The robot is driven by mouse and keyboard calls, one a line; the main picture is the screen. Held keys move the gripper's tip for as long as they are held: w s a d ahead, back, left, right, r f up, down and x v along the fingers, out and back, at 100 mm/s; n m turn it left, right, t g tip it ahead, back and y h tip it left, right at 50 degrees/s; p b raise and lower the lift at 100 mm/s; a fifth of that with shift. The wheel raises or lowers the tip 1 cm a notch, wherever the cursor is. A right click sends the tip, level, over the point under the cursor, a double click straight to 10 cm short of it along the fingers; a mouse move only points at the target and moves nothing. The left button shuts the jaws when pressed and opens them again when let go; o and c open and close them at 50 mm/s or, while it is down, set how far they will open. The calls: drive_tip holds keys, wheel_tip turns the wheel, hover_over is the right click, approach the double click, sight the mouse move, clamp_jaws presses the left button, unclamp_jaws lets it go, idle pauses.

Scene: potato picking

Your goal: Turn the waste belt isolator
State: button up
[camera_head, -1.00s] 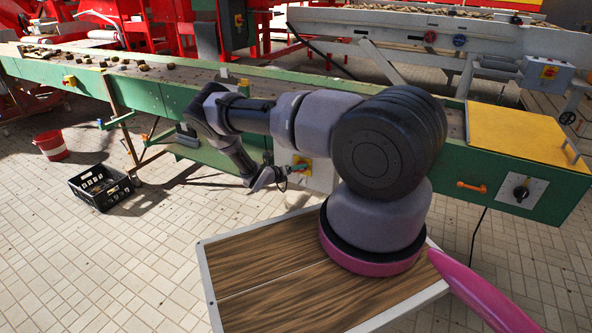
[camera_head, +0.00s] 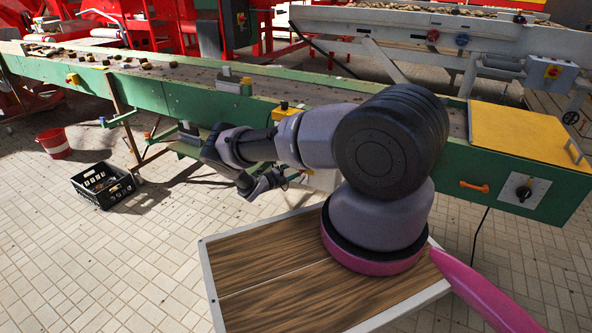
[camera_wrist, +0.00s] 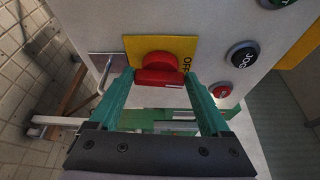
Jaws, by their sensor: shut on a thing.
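The isolator is a red rotary handle (camera_wrist: 160,62) on a yellow plate (camera_wrist: 188,47) marked OFF, on a pale box (camera_wrist: 225,25). In the wrist view the handle's red bar lies across the picture, between the green fingertips of my gripper (camera_wrist: 158,85). My gripper is shut on this handle. In the head view my gripper (camera_head: 286,179) is at the pale box below the green conveyor. My arm hides most of the box there, and the handle cannot be made out.
In the wrist view, a black button (camera_wrist: 243,55) and a red button (camera_wrist: 221,90) sit right of the handle. A black crate (camera_head: 103,186) and a red bucket (camera_head: 54,143) stand on the floor at left. The green conveyor (camera_head: 190,104) runs behind my arm.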

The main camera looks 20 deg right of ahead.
drive_tip(key=shift+a+f+n, duration=0.1)
drive_tip(key=shift+n, duration=0.4)
drive_tip(key=shift+w, duration=0.1)
drive_tip(key=o, duration=1.2)
drive_tip(key=v, duration=1)
drive_tip(key=shift+a+f, duration=0.2)
drive_tip(key=shift+a, duration=0.2)
